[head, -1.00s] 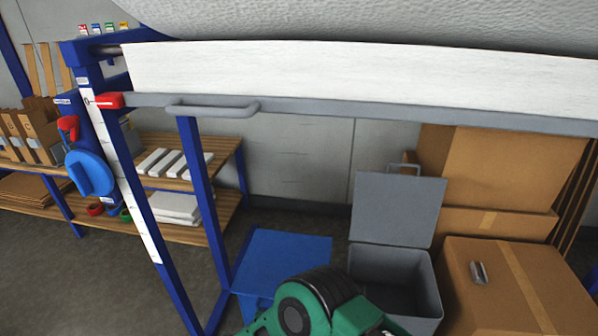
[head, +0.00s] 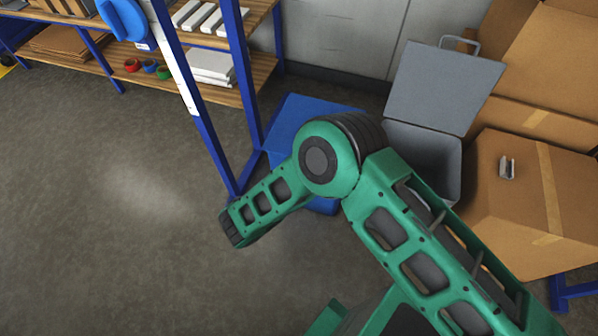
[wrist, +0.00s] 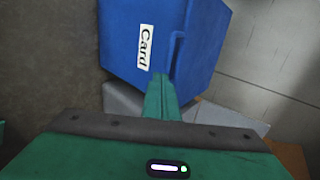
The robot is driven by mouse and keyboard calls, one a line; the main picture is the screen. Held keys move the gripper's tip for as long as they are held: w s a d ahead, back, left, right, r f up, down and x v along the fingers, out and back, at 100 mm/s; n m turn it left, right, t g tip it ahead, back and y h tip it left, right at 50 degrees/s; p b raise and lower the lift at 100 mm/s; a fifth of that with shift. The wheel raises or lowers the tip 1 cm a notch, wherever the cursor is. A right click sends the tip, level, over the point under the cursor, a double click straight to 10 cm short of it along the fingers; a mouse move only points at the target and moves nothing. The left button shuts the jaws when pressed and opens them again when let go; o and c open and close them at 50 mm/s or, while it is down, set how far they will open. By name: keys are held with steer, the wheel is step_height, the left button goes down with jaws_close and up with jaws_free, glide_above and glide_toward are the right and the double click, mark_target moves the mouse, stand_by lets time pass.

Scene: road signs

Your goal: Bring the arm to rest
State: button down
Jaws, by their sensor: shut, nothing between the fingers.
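My green arm (head: 400,240) reaches up from the lower right of the head view and bends at a round joint (head: 318,160). A shorter green link runs from there down to the left. I cannot make out my gripper's fingers in the head view. In the wrist view, my gripper (wrist: 160,80) shows its green fingers together and empty. They point towards a blue bin (wrist: 185,35) with a white "Card" label (wrist: 145,47). I cannot tell whether they touch it.
A blue box-like thing (head: 288,120) stands behind my arm. A grey bin with its lid raised (head: 440,85) and cardboard boxes (head: 530,200) are on the right. A blue-framed bench with wooden shelves (head: 255,70) is at upper left. The grey floor (head: 110,200) at left is clear.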

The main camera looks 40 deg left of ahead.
steer(key=shift+s+d+r, duration=0.15)
steer(key=shift+s+d, duration=0.1)
steer(key=shift+s, duration=0.4)
steer(key=shift+s+d+r, duration=0.15)
steer(key=shift+s+d, duration=0.05)
steer(key=shift+s, duration=0.4)
steer(key=shift+s+d+r, duration=0.15)
steer(key=shift+s+d, duration=0.1)
steer(key=shift+s, duration=0.4)
